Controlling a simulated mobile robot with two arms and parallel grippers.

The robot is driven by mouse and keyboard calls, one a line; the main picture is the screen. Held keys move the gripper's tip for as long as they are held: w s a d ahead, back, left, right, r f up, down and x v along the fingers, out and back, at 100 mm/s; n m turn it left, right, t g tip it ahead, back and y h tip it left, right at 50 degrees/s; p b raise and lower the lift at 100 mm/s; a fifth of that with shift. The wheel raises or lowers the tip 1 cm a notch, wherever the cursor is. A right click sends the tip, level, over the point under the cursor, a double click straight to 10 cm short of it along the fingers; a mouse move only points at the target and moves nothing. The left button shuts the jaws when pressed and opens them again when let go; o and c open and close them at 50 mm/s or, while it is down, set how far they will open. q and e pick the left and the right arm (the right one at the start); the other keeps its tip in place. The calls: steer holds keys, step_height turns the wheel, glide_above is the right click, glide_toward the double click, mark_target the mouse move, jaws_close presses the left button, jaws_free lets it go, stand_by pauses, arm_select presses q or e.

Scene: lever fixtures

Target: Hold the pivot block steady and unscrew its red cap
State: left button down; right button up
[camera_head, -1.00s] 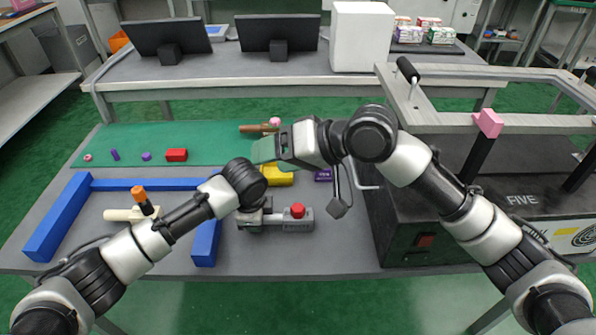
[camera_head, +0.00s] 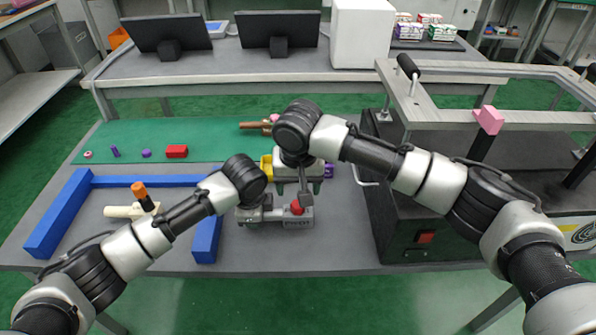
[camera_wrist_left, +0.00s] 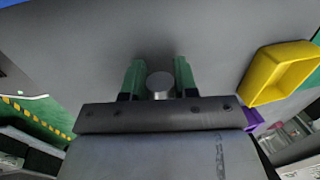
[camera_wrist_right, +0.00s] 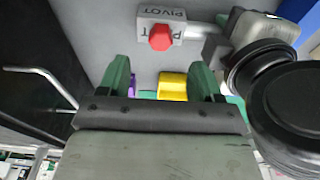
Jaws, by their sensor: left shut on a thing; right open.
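The pivot block (camera_head: 285,222) is a small grey block on the table, front centre in the head view. It shows in the right wrist view (camera_wrist_right: 146,24) with PIVOT lettering and a metal rod out of one side. Its red cap (camera_head: 297,208) sits on top and looks six-sided in the right wrist view (camera_wrist_right: 160,38). My left gripper (camera_head: 256,213) is shut on the rod, whose round end shows between the green fingers (camera_wrist_left: 160,85). My right gripper (camera_head: 291,188) is open and empty, pointing down just behind the cap, apart from it.
A yellow bin (camera_head: 266,166) and a purple piece (camera_head: 329,170) lie close behind the right gripper. A blue frame (camera_head: 207,240) lies to the left, with an orange-tipped tool (camera_head: 138,190) inside. The dark FIVE machine (camera_head: 400,235) stands to the right. Table front is clear.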

mark_target(298, 207)
steer(key=f, duration=0.4)
steer(key=w+f, duration=0.1)
steer(key=f, duration=0.2)
steer(key=shift+c, duration=0.4)
steer(key=c, duration=0.9)
steer(key=n, duration=0.5)
steer(key=shift+n+y, duration=0.3)
steer(key=shift+n, duration=0.1)
steer(key=n, duration=0.5)
steer(key=shift+g+y, duration=0.3)
steer(key=n, duration=0.5)
steer(key=shift+n+g, duration=0.3)
steer(key=shift+n, duration=0.1)
steer(key=n, duration=0.6)
steer(key=shift+g, duration=0.4)
